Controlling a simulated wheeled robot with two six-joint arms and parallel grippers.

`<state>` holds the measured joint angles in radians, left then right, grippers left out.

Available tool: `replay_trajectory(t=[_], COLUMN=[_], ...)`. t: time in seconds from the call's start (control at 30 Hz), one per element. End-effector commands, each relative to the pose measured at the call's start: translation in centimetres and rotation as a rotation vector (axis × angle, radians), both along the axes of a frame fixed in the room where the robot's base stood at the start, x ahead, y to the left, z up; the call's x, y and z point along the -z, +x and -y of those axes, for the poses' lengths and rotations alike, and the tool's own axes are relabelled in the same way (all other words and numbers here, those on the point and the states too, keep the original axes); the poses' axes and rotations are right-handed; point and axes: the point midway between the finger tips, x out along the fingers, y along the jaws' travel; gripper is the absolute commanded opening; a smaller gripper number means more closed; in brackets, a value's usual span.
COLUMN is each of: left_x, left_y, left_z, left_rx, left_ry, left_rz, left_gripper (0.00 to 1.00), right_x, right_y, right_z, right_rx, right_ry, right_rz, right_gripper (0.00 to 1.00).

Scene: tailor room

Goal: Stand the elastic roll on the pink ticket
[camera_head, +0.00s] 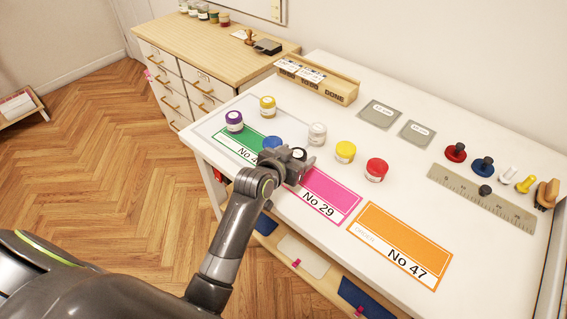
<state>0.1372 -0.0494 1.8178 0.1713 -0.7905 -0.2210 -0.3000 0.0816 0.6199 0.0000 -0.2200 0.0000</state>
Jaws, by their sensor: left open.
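The pink ticket (327,196), marked No 29, lies on the white table between the green ticket (232,143) and the orange ticket (400,245). A small roll with a dark top and pale side (299,154) stands at the far left end of the pink ticket, right by the jaws. My left gripper (296,162) is open there and partly covers the ticket's end; whether the roll touches the jaws or rests on the ticket is unclear. Labels are too small to read, so which roll is the elastic one cannot be told. My right gripper is out of view.
Other rolls stand nearby: purple (234,121), gold (267,106), blue (272,144), silver-white (317,134), yellow (345,152) and red (376,169). A wooden box (335,88) is at the back. A ruler (480,200) and small tools lie at right.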

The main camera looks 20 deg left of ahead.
Motion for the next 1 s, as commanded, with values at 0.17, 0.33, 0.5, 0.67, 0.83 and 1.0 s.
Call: replay_trajectory(t=[0.17, 0.33, 0.5, 0.67, 0.83, 1.0], left_x=[-1.0, -2.1, -3.2, -3.9, -4.2, -4.3], left_y=[-2.4, -5.1, -7.6, -9.2, -10.0, -10.1], left_z=[-0.5, -1.0, -1.5, -1.8, -1.9, -2.0], left_rx=[-0.001, -0.001, -0.001, 0.0, 0.0, 0.001], left_ry=[-0.001, -0.001, 0.0, 0.0, 0.0, -0.001], left_rz=[0.003, 0.002, 0.002, 0.002, 0.0, 0.001], left_gripper=[0.67, 0.67, 0.67, 0.67, 0.67, 0.67], right_x=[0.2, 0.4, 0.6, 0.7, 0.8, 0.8], right_y=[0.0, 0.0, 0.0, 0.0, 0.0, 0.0], right_z=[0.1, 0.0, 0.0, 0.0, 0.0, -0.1], right_rx=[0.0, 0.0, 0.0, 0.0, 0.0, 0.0], right_ry=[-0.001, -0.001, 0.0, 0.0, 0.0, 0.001], right_rz=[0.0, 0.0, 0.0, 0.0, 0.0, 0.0], right_gripper=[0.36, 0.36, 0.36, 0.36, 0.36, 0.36])
